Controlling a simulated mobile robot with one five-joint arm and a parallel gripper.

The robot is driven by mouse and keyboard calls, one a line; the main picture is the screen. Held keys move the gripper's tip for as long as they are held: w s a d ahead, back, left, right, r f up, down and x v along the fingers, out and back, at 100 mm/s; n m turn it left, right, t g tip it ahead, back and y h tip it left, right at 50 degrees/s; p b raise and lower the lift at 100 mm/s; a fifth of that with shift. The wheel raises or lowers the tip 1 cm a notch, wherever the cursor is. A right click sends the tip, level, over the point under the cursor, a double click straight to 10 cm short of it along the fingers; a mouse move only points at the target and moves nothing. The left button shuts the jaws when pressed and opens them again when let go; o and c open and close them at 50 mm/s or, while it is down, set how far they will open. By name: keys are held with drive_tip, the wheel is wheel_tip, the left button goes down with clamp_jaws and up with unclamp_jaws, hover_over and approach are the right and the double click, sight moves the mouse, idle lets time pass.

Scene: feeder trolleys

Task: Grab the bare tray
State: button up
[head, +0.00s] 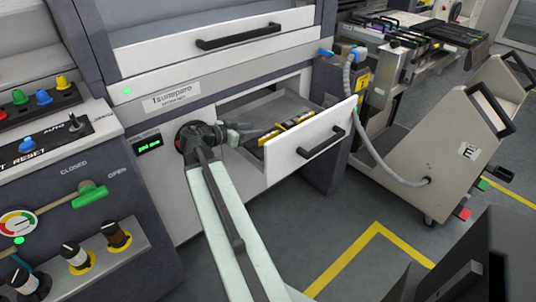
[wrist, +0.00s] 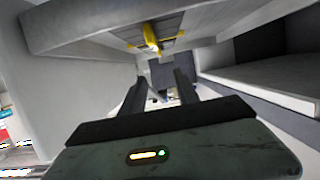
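An open drawer (head: 299,152) with a white front and black handle stands out from the machine. In it lies a flat grey tray-like plate (head: 282,105), with a yellow-and-black strip (head: 288,129) near the drawer front. I cannot tell whether this plate is the bare tray. My gripper (head: 262,133) reaches over the drawer's left side, close to the strip; its tips are hard to make out there. In the wrist view my gripper (wrist: 160,78) has two dark fingers apart with nothing seen between them. A yellow piece (wrist: 152,38) shows above and beyond the fingers, on a grey ribbed surface.
A closed upper drawer (head: 235,38) is above the open one. A control panel with knobs and a green lever (head: 90,194) is at left. A feeder trolley (head: 440,150) marked E, with a grey hose, stands at right.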

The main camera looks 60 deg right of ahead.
sight(265, 137)
wheel_tip(265, 137, down, 5)
drive_tip(key=b, duration=0.3)
drive_tip(key=shift+s+d, duration=0.1)
drive_tip(key=shift+d, duration=0.15)
drive_tip(key=b+x, duration=0.2)
drive_tip(key=x, duration=0.5)
drive_tip(key=shift+s+d, duration=0.2)
drive_tip(key=shift+s, duration=0.05)
drive_tip(key=shift+r, duration=0.1)
clamp_jaws()
idle(0.7)
